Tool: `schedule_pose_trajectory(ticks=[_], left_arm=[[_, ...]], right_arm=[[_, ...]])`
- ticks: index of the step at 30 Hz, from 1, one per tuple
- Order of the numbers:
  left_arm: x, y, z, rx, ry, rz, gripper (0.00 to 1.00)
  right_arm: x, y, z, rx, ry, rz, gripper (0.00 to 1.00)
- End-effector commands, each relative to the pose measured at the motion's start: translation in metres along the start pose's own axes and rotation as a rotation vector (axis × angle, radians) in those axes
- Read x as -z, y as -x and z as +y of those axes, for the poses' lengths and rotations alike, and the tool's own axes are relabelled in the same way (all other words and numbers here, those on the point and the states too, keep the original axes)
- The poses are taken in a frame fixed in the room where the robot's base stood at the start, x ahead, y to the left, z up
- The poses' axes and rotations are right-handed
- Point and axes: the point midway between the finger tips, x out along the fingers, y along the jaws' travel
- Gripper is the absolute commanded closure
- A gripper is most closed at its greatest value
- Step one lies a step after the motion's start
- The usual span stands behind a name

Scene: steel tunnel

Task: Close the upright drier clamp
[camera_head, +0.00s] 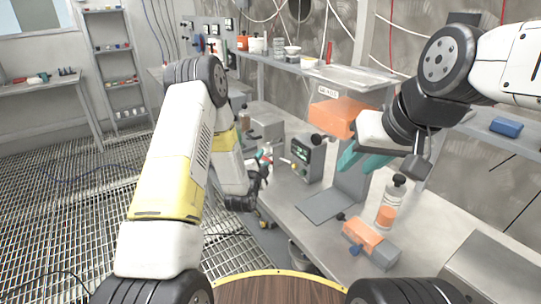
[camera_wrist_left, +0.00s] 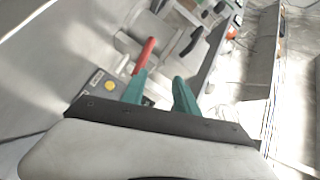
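A red-handled lever (camera_wrist_left: 145,54), which looks like the clamp handle, stands close to my left fingertips in the left wrist view. Its metal part runs into grey hardware behind it. Whether the clamp is open or closed I cannot tell. My left gripper (camera_wrist_left: 165,82) has its teal fingers apart with nothing clearly between them; the left finger's tip is near or touching the lever's lower end. In the head view my left gripper (camera_head: 262,160) is beside the bench, left of the grey display box.
The grey display box (camera_head: 306,157) stands on the bench. A bottle (camera_head: 392,196) and an orange-and-grey device (camera_head: 366,241) are at the right. Grated floor (camera_head: 70,200) is clear at left.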

Motion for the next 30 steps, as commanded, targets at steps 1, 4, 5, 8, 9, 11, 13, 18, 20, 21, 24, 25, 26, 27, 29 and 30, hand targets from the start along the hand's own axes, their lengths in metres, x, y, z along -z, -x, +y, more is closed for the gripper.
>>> schedule_pose_trajectory(ticks=[1,4,5,8,9,11,13,18,20,21,24,25,26,27,29,30], left_arm=[[-0.003,0.003,0.015,0.017,-0.028,0.006,0.64],[-0.006,0.008,0.031,0.059,-0.080,0.016,0.64],[-0.007,0.010,0.034,0.070,-0.090,0.018,0.64],[-0.008,0.013,0.042,0.094,-0.118,0.022,0.64],[-0.008,0.013,0.043,0.101,-0.125,0.023,0.64],[-0.008,0.010,0.044,0.106,-0.130,0.024,0.64],[-0.008,0.003,0.042,0.110,-0.131,0.024,0.64],[-0.007,-0.025,0.039,0.109,-0.129,0.023,0.64],[-0.007,-0.035,0.038,0.109,-0.129,0.023,0.64],[-0.007,-0.040,0.037,0.109,-0.129,0.023,0.64],[-0.006,-0.052,0.037,0.107,-0.129,0.024,0.64],[-0.006,-0.055,0.037,0.106,-0.129,0.023,0.64],[-0.006,-0.057,0.037,0.106,-0.129,0.024,0.64],[-0.006,-0.060,0.036,0.107,-0.129,0.024,0.64],[-0.006,-0.062,0.036,0.106,-0.129,0.024,0.64],[-0.006,-0.062,0.036,0.105,-0.129,0.024,0.64]], right_arm=[[0.000,0.000,0.000,0.000,0.000,0.000,0.64],[0.000,0.000,0.000,0.000,0.000,0.000,0.64],[0.000,0.000,0.000,0.000,0.000,0.000,0.64],[0.000,0.000,0.000,0.000,0.000,0.000,0.64],[0.000,0.000,0.000,0.000,0.000,0.000,0.64],[0.000,0.000,0.000,0.000,0.000,0.000,0.64],[0.000,0.000,0.000,0.000,0.000,0.000,0.64],[0.000,0.000,0.000,0.000,0.000,0.000,0.64],[0.000,0.000,0.000,0.000,0.000,0.000,0.64],[0.000,0.000,0.000,0.000,0.000,0.000,0.64],[0.000,0.000,0.000,0.000,0.000,0.000,0.64],[0.000,0.000,0.000,0.000,0.000,0.000,0.64],[0.000,0.000,0.000,0.000,0.000,0.000,0.64],[0.000,0.000,0.000,0.000,0.000,0.000,0.64],[0.000,0.000,0.000,0.000,0.000,0.000,0.64],[0.000,0.000,0.000,0.000,0.000,0.000,0.64]])
